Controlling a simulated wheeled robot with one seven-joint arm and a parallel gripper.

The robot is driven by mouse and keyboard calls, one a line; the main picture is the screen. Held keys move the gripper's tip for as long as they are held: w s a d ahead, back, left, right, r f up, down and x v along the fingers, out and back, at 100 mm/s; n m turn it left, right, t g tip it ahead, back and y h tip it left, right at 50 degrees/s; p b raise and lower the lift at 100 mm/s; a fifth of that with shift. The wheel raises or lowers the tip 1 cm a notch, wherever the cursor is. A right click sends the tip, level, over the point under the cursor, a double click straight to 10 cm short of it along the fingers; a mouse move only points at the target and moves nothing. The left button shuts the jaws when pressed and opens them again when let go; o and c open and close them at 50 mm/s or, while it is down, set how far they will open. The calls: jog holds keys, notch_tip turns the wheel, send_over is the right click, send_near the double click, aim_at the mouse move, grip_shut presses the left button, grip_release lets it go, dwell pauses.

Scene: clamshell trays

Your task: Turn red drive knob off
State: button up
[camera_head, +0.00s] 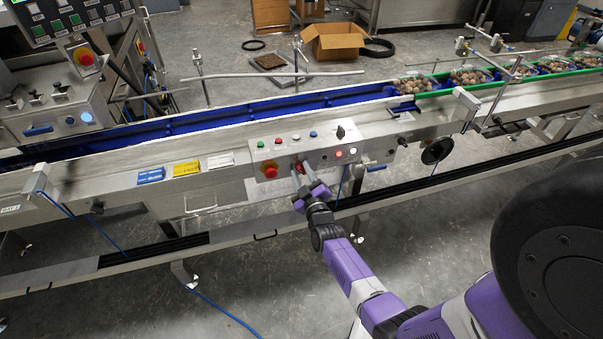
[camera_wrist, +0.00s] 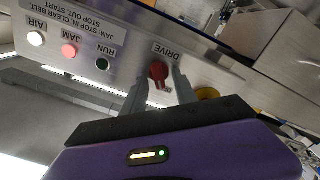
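The red drive knob (camera_wrist: 158,72) sits on the steel control panel under the word DRIVE, which appears upside down in the wrist view. In the head view the knob (camera_head: 299,166) is on the panel's front face, partly hidden by my gripper. My gripper (camera_wrist: 161,78) points at the panel with one finger on each side of the knob. The fingers are apart, and a narrow gap shows between the knob and the right finger. I cannot tell whether the left finger touches it.
A yellow-backed red emergency stop (camera_head: 270,170) sits just left of the knob, close to my gripper. Lit white and red lamps (camera_head: 338,154) are to the right. The conveyor (camera_head: 235,112) runs behind the panel, with filled trays (camera_head: 468,76) at the far right.

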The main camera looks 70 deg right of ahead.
jog(key=v, duration=0.7)
jog(key=shift+s+a, duration=0.25)
jog(key=shift+a, duration=0.05)
dwell(0.3)
